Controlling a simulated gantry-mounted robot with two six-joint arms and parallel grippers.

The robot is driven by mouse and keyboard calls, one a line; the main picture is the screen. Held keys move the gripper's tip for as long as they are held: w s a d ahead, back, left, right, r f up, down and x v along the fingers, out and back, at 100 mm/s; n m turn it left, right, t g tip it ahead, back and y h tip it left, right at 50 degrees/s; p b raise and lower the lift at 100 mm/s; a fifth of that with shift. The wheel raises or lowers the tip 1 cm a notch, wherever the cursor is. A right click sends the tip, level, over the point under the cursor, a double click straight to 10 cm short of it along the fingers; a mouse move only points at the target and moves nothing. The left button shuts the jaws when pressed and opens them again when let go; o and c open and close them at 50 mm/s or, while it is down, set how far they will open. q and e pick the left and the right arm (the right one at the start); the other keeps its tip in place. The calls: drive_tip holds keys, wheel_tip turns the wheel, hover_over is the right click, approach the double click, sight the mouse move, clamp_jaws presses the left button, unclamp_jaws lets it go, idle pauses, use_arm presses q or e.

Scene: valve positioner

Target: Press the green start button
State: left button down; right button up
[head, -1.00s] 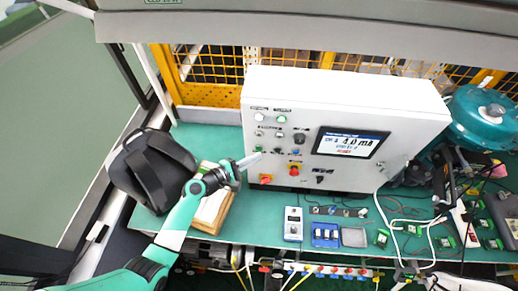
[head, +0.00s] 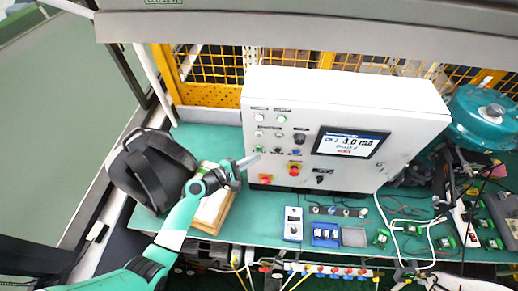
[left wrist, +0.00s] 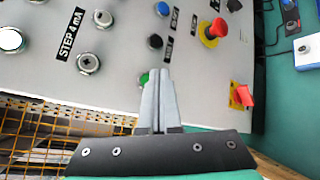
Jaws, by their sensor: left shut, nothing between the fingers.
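The green start button (left wrist: 144,79) is on the sloped white control panel (head: 398,110), low at its left side. In the left wrist view the fingertips partly cover it. It is small in the head view (head: 260,149). My left gripper (left wrist: 159,72) is shut and empty, with its tips right beside the button. Whether they touch it I cannot tell. In the head view the left gripper (head: 257,157) points right at the panel's lower left. My right gripper is not in view.
Near the button are a black button (left wrist: 155,41), a blue button (left wrist: 162,9), a red emergency stop (left wrist: 213,32) and a red-yellow switch (left wrist: 241,96). A screen (head: 350,143) is on the panel. A black bag (head: 150,170) lies left, small devices in front.

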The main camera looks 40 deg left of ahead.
use_arm(q)
drive_tip(key=shift+w+a, duration=0.1)
drive_tip(key=shift+w+a, duration=0.2)
drive_tip(key=shift+w, duration=0.05)
idle(0.3)
drive_tip(key=shift+w+a+b, duration=0.25)
drive_tip(key=shift+w+b, duration=0.05)
drive_tip(key=shift+b, duration=0.1)
idle(0.4)
idle(0.4)
drive_tip(key=shift+s+d+p, duration=0.45)
drive_tip(key=shift+s+d, duration=0.05)
drive_tip(key=shift+s, duration=0.15)
drive_tip(key=shift+s+d+p, duration=0.5)
drive_tip(key=shift+s+d, duration=0.3)
drive_tip(key=shift+s, duration=0.2)
drive_tip(key=shift+s+d+p, duration=0.5)
drive_tip(key=shift+s+d, duration=0.3)
drive_tip(key=shift+s, duration=0.15)
